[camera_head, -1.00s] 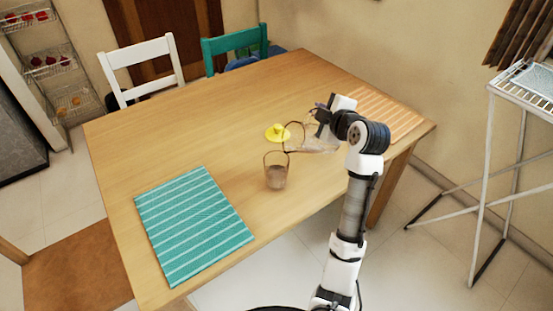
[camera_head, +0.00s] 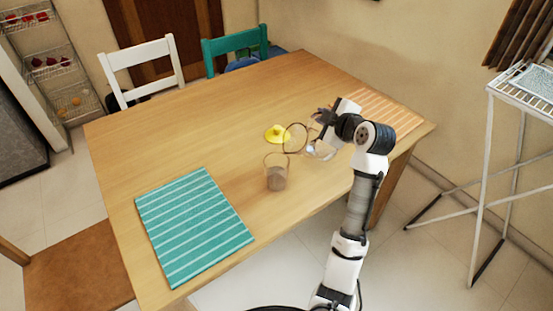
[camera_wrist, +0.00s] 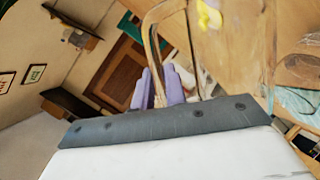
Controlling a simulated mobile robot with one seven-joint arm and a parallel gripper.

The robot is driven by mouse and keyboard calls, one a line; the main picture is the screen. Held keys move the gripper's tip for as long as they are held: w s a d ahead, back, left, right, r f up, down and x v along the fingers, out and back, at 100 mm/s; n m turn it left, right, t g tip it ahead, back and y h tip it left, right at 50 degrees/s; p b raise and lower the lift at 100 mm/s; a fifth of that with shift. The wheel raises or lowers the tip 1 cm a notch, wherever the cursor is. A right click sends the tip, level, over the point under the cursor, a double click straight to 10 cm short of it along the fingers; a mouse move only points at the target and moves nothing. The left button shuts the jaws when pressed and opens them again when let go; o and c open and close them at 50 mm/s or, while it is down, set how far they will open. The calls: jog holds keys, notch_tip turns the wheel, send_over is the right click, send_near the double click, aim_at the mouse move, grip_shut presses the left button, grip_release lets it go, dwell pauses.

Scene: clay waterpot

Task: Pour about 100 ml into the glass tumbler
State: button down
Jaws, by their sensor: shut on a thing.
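The glass tumbler (camera_head: 277,180) stands upright on the wooden table and looks brownish in its lower part. My gripper (camera_head: 322,117) is beyond it to the right, above the table. In the wrist view my gripper's purple fingers (camera_wrist: 158,88) close on the jug's tan handle (camera_wrist: 152,38). The jug is tilted, with its round rim toward the tumbler, close to its upper right. I cannot tell whether liquid is running between them, nor the level in either.
A yellow lid-like piece (camera_head: 277,133) lies behind the tumbler. A teal striped mat (camera_head: 193,225) lies at the front left, an orange striped mat (camera_head: 385,110) at the right. White (camera_head: 142,68) and green (camera_head: 235,43) chairs stand at the far edge. The table's left half is mostly clear.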

jog(key=w+d+f+m+g+y+p, duration=0.1)
jog(key=w+d+f+m+g+y, duration=0.2)
jog(key=w+d+f+m+y, duration=0.1)
jog(key=shift+w+d+f+m+p, duration=0.3)
jog(key=shift+d+f+m, duration=0.3)
jog(key=shift+d+m, duration=0.7)
jog(key=shift+r, duration=0.1)
dwell(1.9)
